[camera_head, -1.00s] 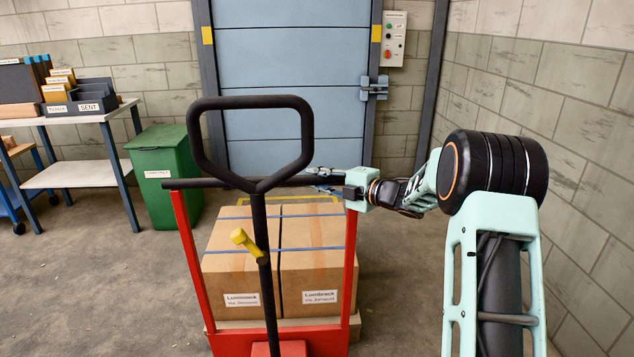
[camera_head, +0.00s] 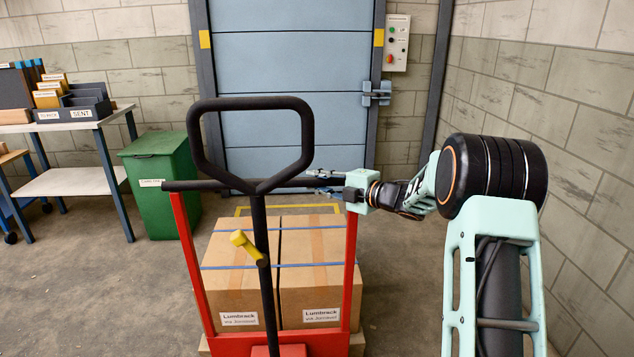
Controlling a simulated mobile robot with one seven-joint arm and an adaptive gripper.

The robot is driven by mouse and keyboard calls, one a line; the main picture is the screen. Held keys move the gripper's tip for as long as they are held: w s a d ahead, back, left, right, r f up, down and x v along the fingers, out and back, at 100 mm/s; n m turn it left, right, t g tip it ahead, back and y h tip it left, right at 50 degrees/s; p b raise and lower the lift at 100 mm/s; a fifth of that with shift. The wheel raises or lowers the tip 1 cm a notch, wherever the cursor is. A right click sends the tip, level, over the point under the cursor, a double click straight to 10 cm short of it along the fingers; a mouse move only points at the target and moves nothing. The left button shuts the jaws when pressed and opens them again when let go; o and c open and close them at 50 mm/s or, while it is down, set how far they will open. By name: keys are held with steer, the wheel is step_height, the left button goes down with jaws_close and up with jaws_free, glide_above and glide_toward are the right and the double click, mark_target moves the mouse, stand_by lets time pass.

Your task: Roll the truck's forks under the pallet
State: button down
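The pallet truck stands close in front of me, with a black loop handle (camera_head: 252,104), a red frame (camera_head: 190,262) and a black crossbar (camera_head: 232,185) on top. Its forks are hidden behind the frame and load. The pallet (camera_head: 357,342) shows only as a strip of wood under two strapped cartons (camera_head: 312,264), just beyond the red frame. My gripper (camera_head: 335,185) is at the right end of the crossbar. Its fingers are partly hidden by the bar and too small to tell whether they are closed on it.
A yellow floor marking (camera_head: 243,210) lies behind the cartons, before a blue shutter door (camera_head: 290,95). A green bin (camera_head: 163,190) and a table with trays (camera_head: 75,125) stand at the left. A block wall (camera_head: 590,170) is close on the right. Floor at the left front is clear.

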steer(key=c, duration=1.8)
jaws_free()
steer(key=shift+w+d+r, duration=0.1)
steer(key=shift+r, duration=0.2)
steer(key=shift+o, duration=0.3)
steer(key=shift+f, duration=0.15)
steer(key=v, duration=1.2)
